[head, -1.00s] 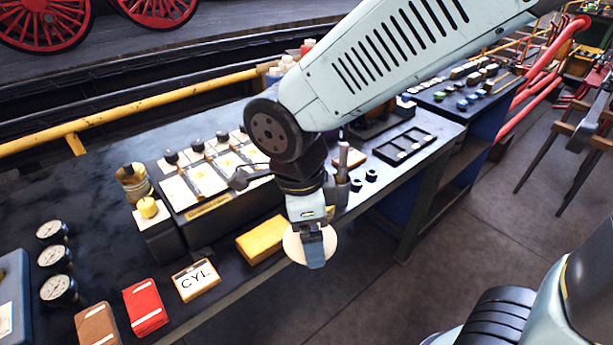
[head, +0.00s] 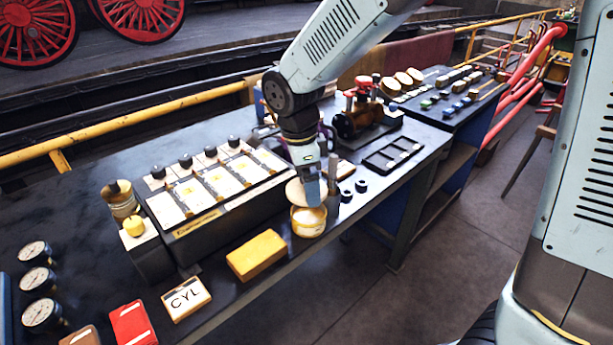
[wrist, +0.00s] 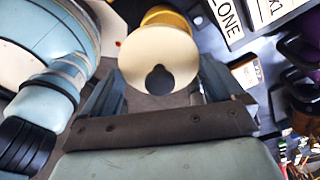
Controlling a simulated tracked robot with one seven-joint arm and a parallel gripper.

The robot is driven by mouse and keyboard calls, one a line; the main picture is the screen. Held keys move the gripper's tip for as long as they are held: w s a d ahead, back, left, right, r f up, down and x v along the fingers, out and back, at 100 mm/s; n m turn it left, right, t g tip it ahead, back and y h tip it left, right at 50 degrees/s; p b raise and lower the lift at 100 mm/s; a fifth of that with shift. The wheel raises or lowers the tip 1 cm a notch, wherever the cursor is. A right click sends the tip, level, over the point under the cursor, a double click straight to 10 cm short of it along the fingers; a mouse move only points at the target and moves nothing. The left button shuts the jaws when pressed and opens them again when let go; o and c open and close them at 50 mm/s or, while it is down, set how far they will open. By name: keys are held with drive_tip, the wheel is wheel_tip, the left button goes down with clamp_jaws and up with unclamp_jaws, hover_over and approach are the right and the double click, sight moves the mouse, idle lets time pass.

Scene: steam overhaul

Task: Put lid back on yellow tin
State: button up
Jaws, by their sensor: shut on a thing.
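My gripper (head: 312,193) is shut on the round cream lid (head: 295,191) and holds it close above the yellow tin (head: 308,231). In the head view the lid covers the far left part of the tin's opening, and my fingers hide part of the lid. The tin stands upright near the bench's front edge. In the wrist view the lid (wrist: 145,50), with a dark round spot on it, lies between my fingers. The tin's yellow side (wrist: 165,17) shows beyond it. I cannot tell whether lid and tin touch.
A yellow block (head: 257,255) lies left of the tin. A dark upright holder (head: 333,180) and small black nuts (head: 361,186) stand close on its right. The long black box with white cards (head: 215,193) is behind left. Open floor lies in front of the bench.

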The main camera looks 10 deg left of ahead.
drive_tip(key=shift+w+d+f, duration=0.15)
drive_tip(key=shift+w+f, duration=0.05)
drive_tip(key=shift+w, duration=0.45)
drive_tip(key=shift+f, duration=3.05)
drive_tip(key=shift+s+f, duration=0.1)
drive_tip(key=shift+f, duration=0.05)
drive_tip(key=o, duration=0.7)
drive_tip(key=shift+c, duration=0.2)
drive_tip(key=shift+r, duration=3.5)
